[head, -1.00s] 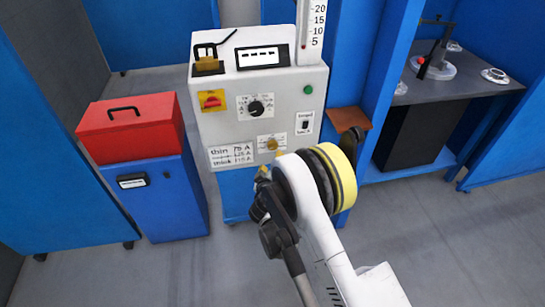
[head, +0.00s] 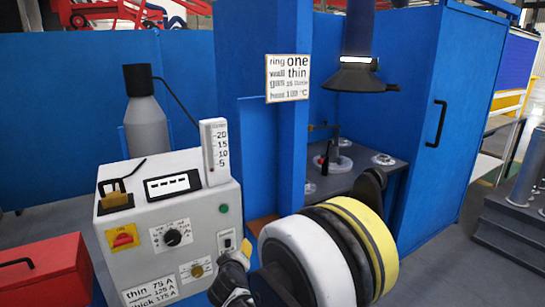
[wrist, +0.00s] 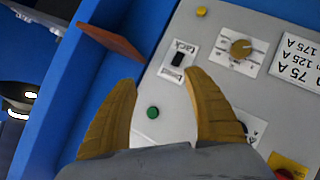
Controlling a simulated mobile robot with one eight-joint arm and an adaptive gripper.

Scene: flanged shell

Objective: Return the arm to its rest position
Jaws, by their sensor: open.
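My gripper (wrist: 160,78) is open and empty in the wrist view, with its two ochre fingers apart. It faces the grey front of the control box (wrist: 180,110), and a green button shows between the fingers. I cannot tell the exact gap to the panel. In the head view, my arm's large joint with white, black and yellow bands fills the lower middle, in front of the right side of the control box (head: 205,235).
A red box (head: 45,270) stands at lower left. A gas cylinder (head: 145,125) is behind the control box. A blue post with a sign (head: 287,77) rises at centre. A dark bench (head: 395,165) with a fixture is in the blue booth. Grey floor shows at right.

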